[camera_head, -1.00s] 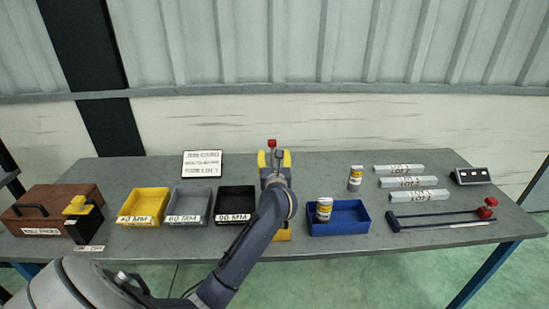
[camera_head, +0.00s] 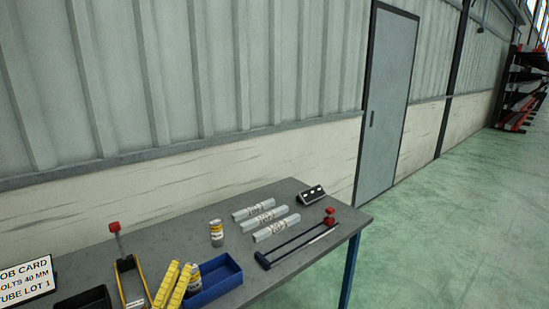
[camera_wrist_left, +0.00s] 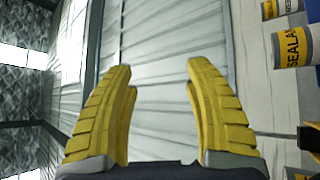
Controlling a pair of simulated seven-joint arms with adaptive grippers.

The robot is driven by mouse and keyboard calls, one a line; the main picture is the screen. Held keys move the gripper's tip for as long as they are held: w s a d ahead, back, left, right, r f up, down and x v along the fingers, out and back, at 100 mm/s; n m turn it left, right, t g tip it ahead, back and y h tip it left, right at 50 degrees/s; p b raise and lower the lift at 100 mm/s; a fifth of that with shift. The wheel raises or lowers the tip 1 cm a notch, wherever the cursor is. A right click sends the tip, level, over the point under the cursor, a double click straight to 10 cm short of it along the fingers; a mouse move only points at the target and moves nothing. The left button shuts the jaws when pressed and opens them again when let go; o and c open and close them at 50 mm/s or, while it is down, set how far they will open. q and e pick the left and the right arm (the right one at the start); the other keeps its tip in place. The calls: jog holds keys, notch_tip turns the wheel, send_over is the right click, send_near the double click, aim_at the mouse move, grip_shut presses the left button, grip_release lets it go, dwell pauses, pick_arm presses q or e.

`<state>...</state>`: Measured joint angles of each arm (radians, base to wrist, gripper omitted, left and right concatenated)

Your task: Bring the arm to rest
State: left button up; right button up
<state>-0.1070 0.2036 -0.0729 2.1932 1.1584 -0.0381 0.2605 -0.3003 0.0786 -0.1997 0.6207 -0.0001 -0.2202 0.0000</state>
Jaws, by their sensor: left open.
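My left gripper (camera_head: 180,265) shows at the bottom of the head view, with two ribbed yellow fingers pointing up. It lies in the picture between the red-topped yellow fixture (camera_head: 131,282) and the blue bin (camera_head: 217,281). In the left wrist view the yellow fingers (camera_wrist_left: 160,75) are wide apart with nothing between them, and the wall lies beyond. The rest of my left arm is out of the head view. My right gripper is in neither view.
On the table (camera_head: 310,262) are a sealant can (camera_head: 216,233), several lot-marked tubes, a long bar tool (camera_head: 296,245) with a red end, a dark box (camera_head: 311,195), a job card (camera_head: 26,283) and a black bin (camera_head: 84,300). Green floor lies open at right.

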pick_arm(q)
jog(key=s+d+f+m+g, duration=0.3)
jog(key=s+f+m+g, duration=0.1)
jog(key=f+m, duration=0.4)
jog(key=s+d+f+m+g, duration=0.2)
jog(key=s+f+m+g, duration=0.3)
jog(key=f, duration=0.5)
jog(key=s+a+f+m+g+y, duration=0.3)
jog(key=s+a+f+y, duration=0.2)
jog(key=s+a, duration=0.25)
jog(key=s+a+f+m+g+y, duration=0.2)
jog(key=s+a+f+g+y, duration=0.25)
jog(key=s+a+f, duration=0.35)
jog(key=s+d+f+g+h, duration=0.15)
jog(key=d+f, duration=0.25)
jog(key=f, duration=1)
jog(key=s+d+f+h, duration=0.1)
jog(key=s+d+f, duration=0.15)
jog(key=f, duration=1.15)
jog(key=s+f+n+g+h, duration=0.1)
jog(key=s+f+n+g, duration=0.2)
jog(key=s+f, duration=1.7)
jog(key=shift+s+d+f+h, duration=0.3)
jog(key=shift+s+h, duration=0.1)
jog(key=shift+s, duration=0.2)
